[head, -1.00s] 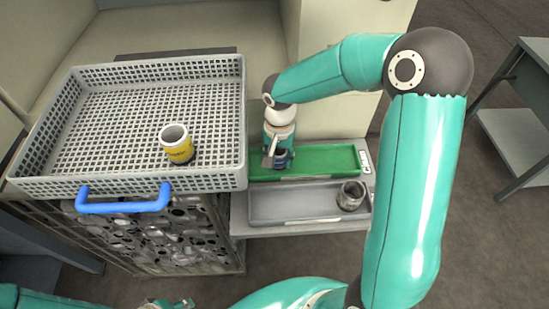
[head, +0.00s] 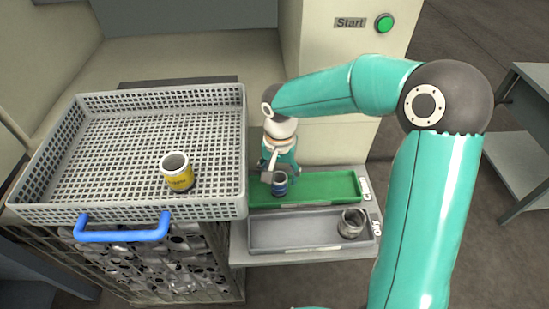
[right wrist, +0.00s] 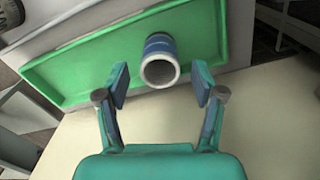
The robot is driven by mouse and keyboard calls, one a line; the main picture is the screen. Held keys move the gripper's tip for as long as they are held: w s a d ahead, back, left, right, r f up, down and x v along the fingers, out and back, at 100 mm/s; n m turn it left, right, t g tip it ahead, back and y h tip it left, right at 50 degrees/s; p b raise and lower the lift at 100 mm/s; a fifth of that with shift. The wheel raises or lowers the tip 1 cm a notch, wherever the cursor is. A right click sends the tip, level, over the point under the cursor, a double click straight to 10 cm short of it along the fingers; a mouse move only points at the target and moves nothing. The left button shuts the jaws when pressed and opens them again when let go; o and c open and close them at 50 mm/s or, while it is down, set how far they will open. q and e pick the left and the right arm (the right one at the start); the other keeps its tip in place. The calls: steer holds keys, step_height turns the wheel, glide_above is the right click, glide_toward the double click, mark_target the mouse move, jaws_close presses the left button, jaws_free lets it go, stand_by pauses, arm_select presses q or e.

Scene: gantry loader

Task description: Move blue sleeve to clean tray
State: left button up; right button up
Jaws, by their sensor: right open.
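The blue sleeve (head: 279,184), blue with a pale rim, stands upright in the left part of the green tray (head: 325,188). In the right wrist view the sleeve (right wrist: 160,62) shows its open end toward me, with the green tray (right wrist: 90,64) around it. My right gripper (head: 279,165) is just above and behind the sleeve in the head view. In the right wrist view its fingers (right wrist: 160,84) are spread to either side of the sleeve, with a gap on both sides. The gripper is open and empty. My left gripper is out of view.
A grey tray (head: 295,231) with a metallic sleeve (head: 352,223) lies in front of the green tray. A grey mesh basket (head: 110,140) with a blue handle stands at left, holding a yellow sleeve (head: 177,174). A green Start button (head: 384,23) is on the cabinet behind.

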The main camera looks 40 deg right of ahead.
mark_target(279, 178)
step_height(279, 178, up, 8)
steer(key=shift+f, duration=0.15)
stand_by(0.5)
